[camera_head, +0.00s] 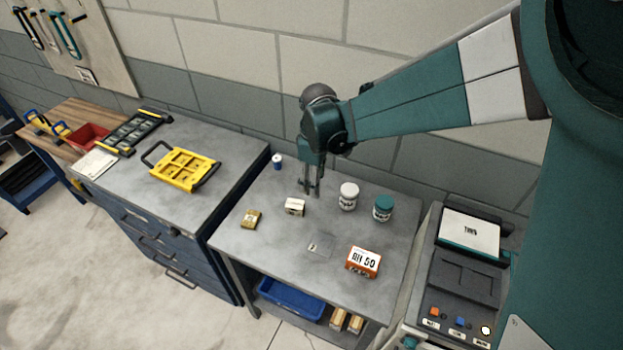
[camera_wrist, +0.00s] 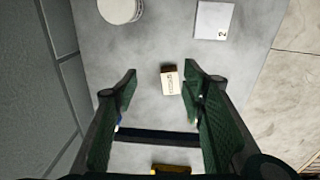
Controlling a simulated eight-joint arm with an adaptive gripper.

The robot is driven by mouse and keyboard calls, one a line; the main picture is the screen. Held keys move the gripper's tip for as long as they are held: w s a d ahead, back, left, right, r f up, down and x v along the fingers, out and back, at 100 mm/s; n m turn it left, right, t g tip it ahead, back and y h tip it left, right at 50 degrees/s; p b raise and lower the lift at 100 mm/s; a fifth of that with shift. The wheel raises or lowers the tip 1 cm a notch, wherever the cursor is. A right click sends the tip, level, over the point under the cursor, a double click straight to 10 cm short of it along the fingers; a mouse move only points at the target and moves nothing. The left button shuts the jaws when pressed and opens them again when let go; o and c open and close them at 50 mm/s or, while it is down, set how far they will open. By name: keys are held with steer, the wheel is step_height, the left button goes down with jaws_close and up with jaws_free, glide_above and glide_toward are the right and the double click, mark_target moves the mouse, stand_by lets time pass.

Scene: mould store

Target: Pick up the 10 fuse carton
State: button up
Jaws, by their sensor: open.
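A small cream-white carton (camera_head: 294,207) with dark print stands on the grey workbench; the print is too small to read surely. In the wrist view this carton (camera_wrist: 170,80) shows beyond and between my fingertips, nearer the right one. My gripper (camera_head: 311,190) is open and empty, pointing down above the bench, slightly right of and behind the carton. Its two fingers (camera_wrist: 160,78) also show in the wrist view, apart. A tan-yellow carton (camera_head: 251,219) lies to the left of the cream one; part of it shows at the bottom of the wrist view (camera_wrist: 171,168).
A white-lidded jar (camera_head: 348,196) and a teal jar (camera_head: 383,208) stand to the right. A blue can (camera_head: 277,162) stands at the back left. A flat card (camera_head: 320,245) and an orange-white box (camera_head: 363,262) sit toward the front. The wall is close behind.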

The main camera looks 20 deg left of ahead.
steer(key=n, duration=0.2)
glide_above(295, 204)
steer(key=shift+g+h, duration=0.3)
steer(key=f, duration=0.5)
steer(key=shift+a+f, duration=0.2)
steer(key=shift+f, duration=0.1)
steer(key=shift+f, duration=1.3)
steer(key=shift+d+f, duration=0.15)
steer(key=shift+f, duration=2.4)
steer(key=c, duration=1)
